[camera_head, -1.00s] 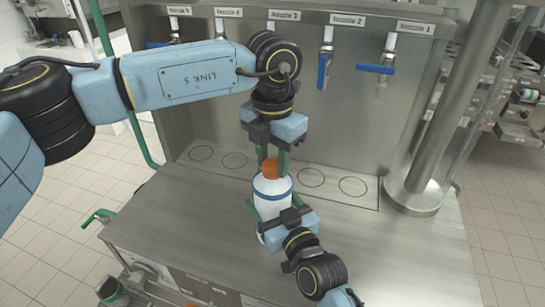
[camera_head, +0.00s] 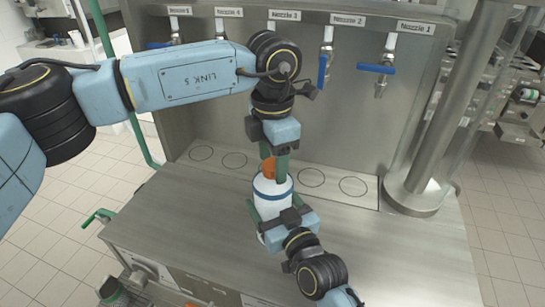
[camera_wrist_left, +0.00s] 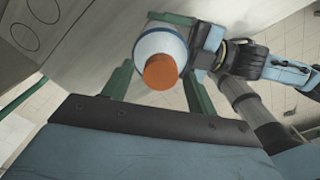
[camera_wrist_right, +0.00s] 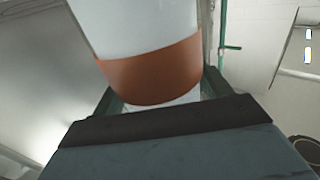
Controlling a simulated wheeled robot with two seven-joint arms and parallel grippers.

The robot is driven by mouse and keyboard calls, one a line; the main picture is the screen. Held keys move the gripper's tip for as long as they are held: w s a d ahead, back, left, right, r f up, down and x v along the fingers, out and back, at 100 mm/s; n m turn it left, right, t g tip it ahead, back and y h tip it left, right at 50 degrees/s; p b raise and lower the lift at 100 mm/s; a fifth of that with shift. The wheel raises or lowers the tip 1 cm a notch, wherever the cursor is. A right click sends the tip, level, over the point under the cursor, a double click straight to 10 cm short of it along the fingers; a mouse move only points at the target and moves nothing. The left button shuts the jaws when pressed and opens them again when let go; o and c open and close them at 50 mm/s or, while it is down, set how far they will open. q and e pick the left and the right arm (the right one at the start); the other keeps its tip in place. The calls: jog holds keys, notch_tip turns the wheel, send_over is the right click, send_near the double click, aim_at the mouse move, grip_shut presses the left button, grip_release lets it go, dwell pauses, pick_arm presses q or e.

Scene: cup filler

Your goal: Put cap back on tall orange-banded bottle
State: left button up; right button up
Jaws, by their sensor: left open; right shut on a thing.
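A white bottle (camera_head: 268,206) with a blue band near its top stands upright on the steel counter (camera_head: 170,232). An orange band (camera_wrist_right: 152,72) runs around it in the right wrist view. The orange cap (camera_head: 267,169) sits at the bottle's top; the left wrist view shows the cap (camera_wrist_left: 161,72) from above. My left gripper (camera_head: 276,177) points down over the bottle, open, its green fingers on either side of the cap; one finger partly hides it in the head view. My right gripper (camera_head: 266,222) is shut on the bottle's body from the front.
A steel back panel carries several labelled nozzles, with blue-handled taps (camera_head: 376,68) at right. Marked circles (camera_head: 312,177) line the counter behind the bottle. A thick steel post (camera_head: 418,185) stands at right. The counter is clear to both sides of the bottle.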

pick_arm(q)
jog(key=shift+r, duration=2.3)
jog(key=shift+c, duration=0.2)
notch_tip(320, 180, up, 4)
jog(key=n, duration=0.5)
jog(key=shift+f, duration=0.25)
jog(key=shift+f, duration=4.05)
